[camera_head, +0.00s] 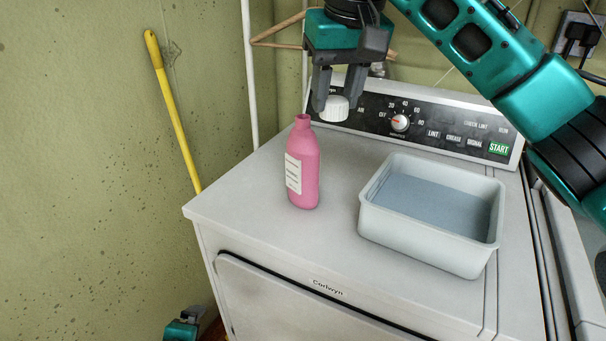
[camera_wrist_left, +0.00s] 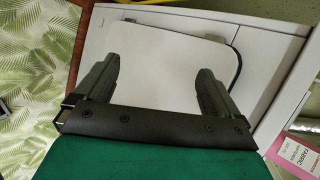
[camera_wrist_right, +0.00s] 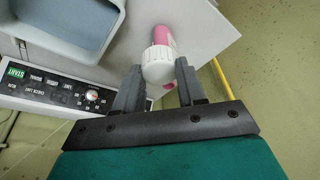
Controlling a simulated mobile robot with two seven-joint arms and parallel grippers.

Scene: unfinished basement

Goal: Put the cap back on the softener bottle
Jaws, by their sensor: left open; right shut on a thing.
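The pink softener bottle (camera_head: 303,168) stands upright and uncapped on top of the dryer, its white label facing front-left. My right gripper (camera_head: 338,100) is shut on the white ribbed cap (camera_head: 335,108). It holds the cap above and a little to the right of the bottle's open neck, apart from it. In the right wrist view the cap (camera_wrist_right: 158,66) sits between the fingertips and partly hides the bottle (camera_wrist_right: 163,38) behind it. My left gripper (camera_wrist_left: 156,85) is open and empty, low in front of the dryer; the bottle's label (camera_wrist_left: 292,158) shows at that view's lower right.
A grey-white tub (camera_head: 432,247) stands on the dryer (camera_head: 260,225) to the right of the bottle. The control panel (camera_head: 430,122) rises behind. A yellow pole (camera_head: 174,115) leans on the wall at left. The dryer top around the bottle is clear.

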